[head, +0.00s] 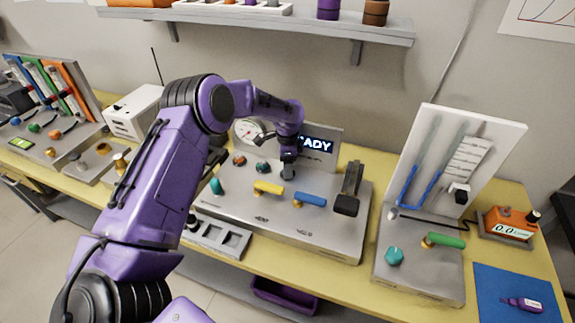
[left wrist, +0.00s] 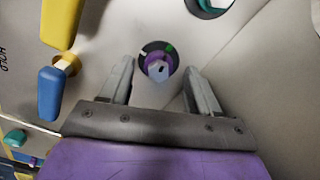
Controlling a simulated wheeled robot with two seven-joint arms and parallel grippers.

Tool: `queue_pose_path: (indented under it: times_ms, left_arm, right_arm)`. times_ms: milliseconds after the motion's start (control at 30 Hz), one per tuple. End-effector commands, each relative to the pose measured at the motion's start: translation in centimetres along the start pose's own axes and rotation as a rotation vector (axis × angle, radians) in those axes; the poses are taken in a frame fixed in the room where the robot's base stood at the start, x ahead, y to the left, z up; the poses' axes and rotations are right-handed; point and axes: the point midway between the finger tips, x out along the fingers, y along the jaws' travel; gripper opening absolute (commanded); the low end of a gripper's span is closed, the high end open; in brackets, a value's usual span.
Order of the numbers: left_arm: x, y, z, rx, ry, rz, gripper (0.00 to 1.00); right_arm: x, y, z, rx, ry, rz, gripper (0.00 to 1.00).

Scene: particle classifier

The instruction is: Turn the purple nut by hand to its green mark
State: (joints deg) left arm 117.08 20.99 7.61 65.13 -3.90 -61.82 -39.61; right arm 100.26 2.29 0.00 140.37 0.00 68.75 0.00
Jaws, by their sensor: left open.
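The purple nut (left wrist: 158,66) shows in the left wrist view inside a dark round recess, with a small pale spot near its middle. A green mark (left wrist: 170,49) is on the ring at its upper right, and a pale mark is at its upper left. My left gripper (left wrist: 160,70) is open, with one finger on either side of the nut and gaps to both. In the head view my left gripper (head: 288,172) points down over the grey console (head: 330,237) and hides the nut. My right gripper is not in view.
A yellow handle (head: 268,188), a blue handle (head: 309,199) and a black lever (head: 348,190) stand on the console near the gripper. A lit display (head: 318,145) and a round gauge (head: 250,132) are behind. A white tube panel (head: 440,160) stands to the right.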

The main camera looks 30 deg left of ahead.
Motion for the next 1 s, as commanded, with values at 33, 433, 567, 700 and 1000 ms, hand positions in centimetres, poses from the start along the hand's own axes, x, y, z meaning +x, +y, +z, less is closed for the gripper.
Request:
queue_pose_path:
  times_ms: [33, 433, 567, 700, 1000]
  left_arm:
    - [-0.7, -0.1, -0.1, 0.0, 0.003, -0.004, 0.61]
    - [-9.1, -0.1, 0.1, -0.002, 0.003, -0.005, 0.61]
    - [-10.1, -0.1, 0.1, -0.002, 0.002, -0.003, 0.61]
    - [-10.2, -0.1, 0.1, -0.002, 0.002, -0.003, 0.61]
    - [-10.9, -0.1, 0.0, -0.004, 0.004, -0.004, 0.61]
  right_arm:
    - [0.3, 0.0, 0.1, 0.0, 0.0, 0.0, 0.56]
    - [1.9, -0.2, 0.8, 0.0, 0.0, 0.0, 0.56]
    - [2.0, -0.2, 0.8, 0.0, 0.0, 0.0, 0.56]
    - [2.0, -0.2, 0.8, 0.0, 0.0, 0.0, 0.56]
    - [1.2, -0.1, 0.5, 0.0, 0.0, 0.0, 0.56]
